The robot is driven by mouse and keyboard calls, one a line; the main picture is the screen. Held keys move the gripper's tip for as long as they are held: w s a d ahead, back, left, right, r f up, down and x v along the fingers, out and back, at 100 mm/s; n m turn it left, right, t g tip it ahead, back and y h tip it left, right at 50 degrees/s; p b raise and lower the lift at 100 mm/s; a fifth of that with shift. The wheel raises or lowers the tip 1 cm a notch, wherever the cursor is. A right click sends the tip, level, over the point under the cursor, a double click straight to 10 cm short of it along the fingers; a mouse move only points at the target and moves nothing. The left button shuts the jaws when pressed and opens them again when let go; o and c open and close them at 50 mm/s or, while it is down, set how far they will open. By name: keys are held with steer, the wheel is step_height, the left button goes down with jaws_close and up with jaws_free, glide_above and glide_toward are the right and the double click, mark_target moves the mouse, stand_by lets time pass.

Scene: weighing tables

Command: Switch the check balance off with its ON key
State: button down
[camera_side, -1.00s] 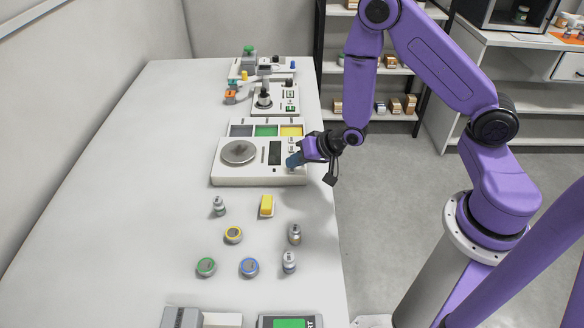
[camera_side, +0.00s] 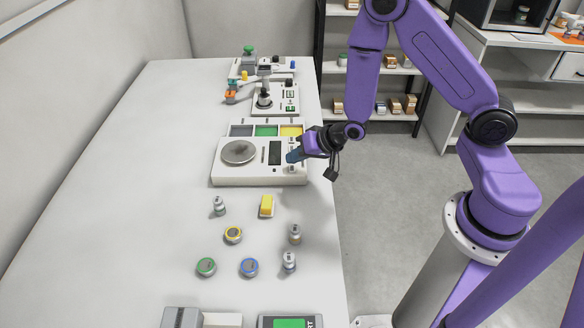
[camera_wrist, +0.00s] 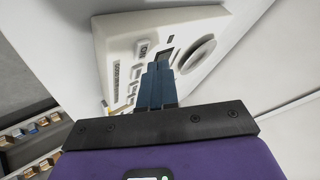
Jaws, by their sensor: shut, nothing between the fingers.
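The white balance (camera_side: 230,176) stands on the long table, with a round steel pan (camera_side: 239,152) and a dark display (camera_side: 275,153). My gripper (camera_side: 291,157) is over the balance's right side, close to its keys, its blue fingers shut and empty. In the wrist view the fingertips (camera_wrist: 158,68) are over the balance's face (camera_wrist: 120,28) and cover part of the display. A light key (camera_wrist: 143,48), which seems to be marked ON, shows just beside the fingertips. In the side view a key (camera_side: 291,168) shows just below them. The fingertips look a little apart from it.
Green and yellow bins (camera_side: 265,130) sit behind the balance, with another instrument (camera_side: 275,100) farther back. The table's left side is clear.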

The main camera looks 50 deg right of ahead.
mark_target(295, 172)
step_height(295, 172, up, 5)
stand_by(0.6)
stand_by(0.5)
steer(key=s+a+r+n+g, duration=0.3)
steer(key=s+n, duration=0.1)
steer(key=s, duration=0.3)
steer(key=s+a+r+n+g, duration=0.2)
steer(key=s+a+r+n, duration=0.25)
steer(key=s, duration=0.25)
steer(key=s+d+r+n+g+h, duration=0.1)
steer(key=s+d+r+n, duration=0.1)
steer(key=s, duration=0.5)
steer(key=s+d+r+n+g+h, duration=0.1)
steer(key=s+d+r+n+g, duration=0.1)
steer(key=s+n, duration=0.5)
steer(key=d+r, duration=0.1)
steer(key=d, duration=0.1)
steer(key=shift+s+d+r+h, duration=0.3)
steer(key=shift+s+d+h, duration=0.05)
steer(key=shift+h, duration=0.05)
